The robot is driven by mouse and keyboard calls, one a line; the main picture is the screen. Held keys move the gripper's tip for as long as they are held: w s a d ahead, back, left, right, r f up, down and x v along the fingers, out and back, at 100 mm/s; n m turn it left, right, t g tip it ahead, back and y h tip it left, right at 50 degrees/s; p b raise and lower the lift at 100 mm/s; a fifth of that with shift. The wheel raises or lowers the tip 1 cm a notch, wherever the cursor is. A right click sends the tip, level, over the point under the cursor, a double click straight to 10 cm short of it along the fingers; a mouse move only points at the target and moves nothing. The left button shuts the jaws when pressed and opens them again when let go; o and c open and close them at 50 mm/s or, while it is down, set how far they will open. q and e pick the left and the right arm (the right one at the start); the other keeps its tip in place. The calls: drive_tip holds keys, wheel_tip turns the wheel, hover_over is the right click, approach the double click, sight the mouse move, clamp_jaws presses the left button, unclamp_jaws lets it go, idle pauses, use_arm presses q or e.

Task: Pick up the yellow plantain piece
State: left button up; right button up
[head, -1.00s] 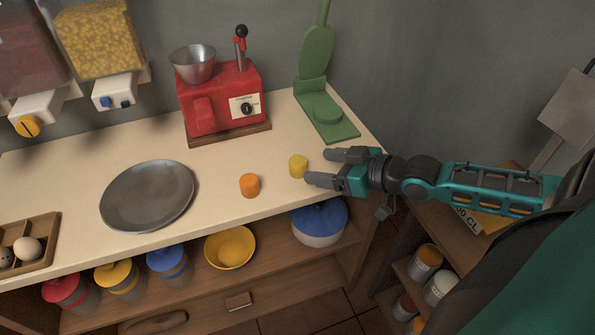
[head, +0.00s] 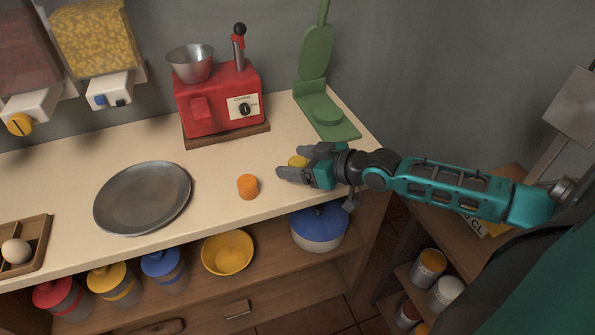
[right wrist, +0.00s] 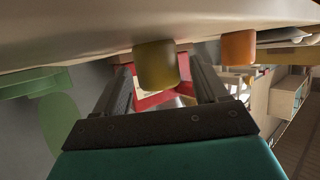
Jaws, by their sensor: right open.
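The yellow plantain piece (head: 298,161) is a short cylinder on the cream counter (head: 215,225), near its right front part. In the head view, my right gripper partly covers it. My right gripper (head: 290,162) is open, with its fingers reaching left on either side of the piece. In the right wrist view, the yellow piece (right wrist: 156,66) shows between the two spread fingers (right wrist: 162,64), with gaps beside it. An orange piece (head: 248,187) of similar shape stands to the left, outside the fingers. My left gripper is not in view.
A grey plate (head: 143,198) lies to the left. A red machine (head: 217,101) on a wooden base and a green press (head: 320,112) stand at the back. An egg tray (head: 38,245) sits at the far left. Bowls and jars fill the shelf below.

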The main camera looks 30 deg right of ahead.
drive_tip(key=shift+w, duration=0.1)
drive_tip(key=shift+c, duration=0.4)
drive_tip(key=c, duration=0.9)
drive_tip(key=shift+c, duration=0.4)
drive_tip(key=shift+r, duration=0.1)
